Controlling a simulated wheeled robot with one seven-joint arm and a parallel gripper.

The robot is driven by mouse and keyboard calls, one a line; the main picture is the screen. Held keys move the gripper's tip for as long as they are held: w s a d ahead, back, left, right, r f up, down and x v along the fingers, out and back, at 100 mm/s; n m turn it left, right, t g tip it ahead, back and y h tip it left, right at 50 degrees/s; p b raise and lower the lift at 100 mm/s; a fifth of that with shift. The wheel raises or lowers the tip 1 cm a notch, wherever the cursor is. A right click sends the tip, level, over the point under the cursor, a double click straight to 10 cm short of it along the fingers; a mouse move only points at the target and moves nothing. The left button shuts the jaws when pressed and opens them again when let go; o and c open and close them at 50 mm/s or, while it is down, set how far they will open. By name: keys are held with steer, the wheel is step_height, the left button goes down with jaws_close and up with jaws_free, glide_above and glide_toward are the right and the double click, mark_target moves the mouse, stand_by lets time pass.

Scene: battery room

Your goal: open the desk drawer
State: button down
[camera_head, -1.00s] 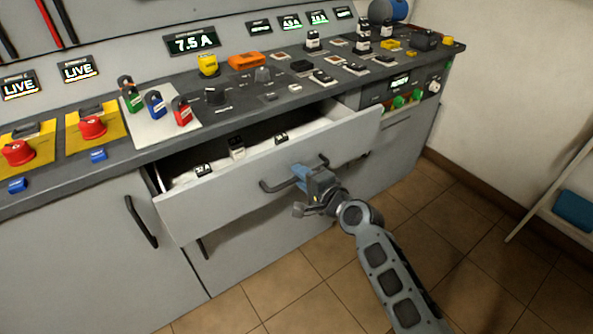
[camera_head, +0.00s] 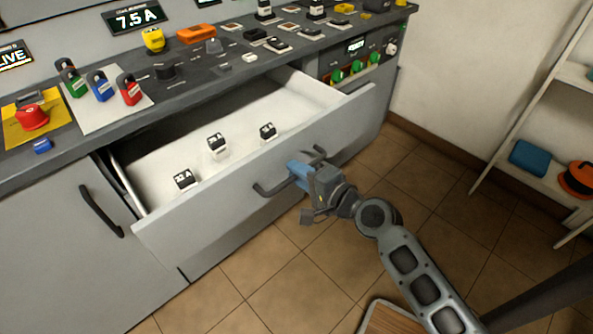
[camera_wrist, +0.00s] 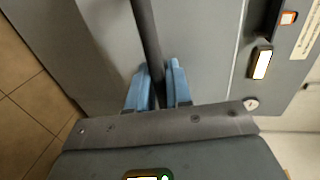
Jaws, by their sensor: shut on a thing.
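The desk drawer (camera_head: 228,201) stands well out from the desk front, with its pale interior showing. Several small black-and-white labelled items, one of them a block (camera_head: 217,145), sit inside it. The dark bar handle (camera_head: 262,190) is on the drawer's front. In the wrist view the handle (camera_wrist: 146,35) runs between the two blue fingertips of my gripper (camera_wrist: 158,85).
The desk top holds red (camera_head: 129,90), blue and green padlocks, a red button (camera_head: 32,117) and several small parts. A closed cabinet door with a handle (camera_head: 101,211) is left of the drawer. A shelf with a blue box (camera_head: 529,158) stands at right. Tiled floor (camera_head: 262,262) is clear before the drawer.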

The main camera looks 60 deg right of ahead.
steer(key=c, duration=1.2)
jaws_free()
steer(key=shift+c, duration=0.2)
steer(key=shift+s, duration=0.1)
steer(key=b+v, duration=0.1)
steer(key=v, duration=0.6)
steer(key=shift+s, duration=0.3)
steer(key=shift+a, duration=0.25)
steer(key=s+a+r+n+y+p, duration=0.2)
steer(key=s+a+r+n+p, duration=0.1)
steer(key=s+a+r+n, duration=0.3)
steer(key=s+a+r+n+y+p, duration=0.2)
steer(key=s+a+r+n, duration=0.5)
steer(key=n, duration=0.8)
steer(key=s+a, duration=0.3)
steer(key=a, duration=0.1)
steer(key=shift+s+a+p, duration=0.2)
steer(key=shift+s+p, duration=0.05)
steer(key=shift+p, duration=0.15)
